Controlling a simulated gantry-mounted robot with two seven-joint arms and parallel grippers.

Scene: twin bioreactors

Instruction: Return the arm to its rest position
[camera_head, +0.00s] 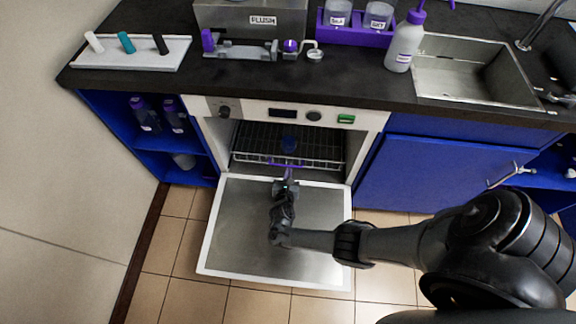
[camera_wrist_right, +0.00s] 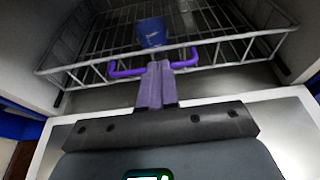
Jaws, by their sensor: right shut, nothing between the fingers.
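My right arm comes in from the right in the head view, and its gripper (camera_head: 285,182) is over the lowered oven door (camera_head: 235,230). In the right wrist view the two purple fingers of my right gripper (camera_wrist_right: 156,82) are together with nothing between them. Their tips are close to the purple handle (camera_wrist_right: 125,72) on the front of the wire rack (camera_wrist_right: 220,45); I cannot tell whether they touch it. A blue cup (camera_wrist_right: 152,33) stands on the rack behind the handle. My left gripper is not in view.
The oven (camera_head: 222,130) is open below the dark worktop (camera_head: 390,92). A blue cabinet (camera_head: 430,175) is right of it, and open blue shelves with bottles (camera_head: 145,115) are left. A white bottle (camera_head: 404,45) stands by the sink (camera_head: 440,78). The tiled floor (camera_head: 170,260) is clear.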

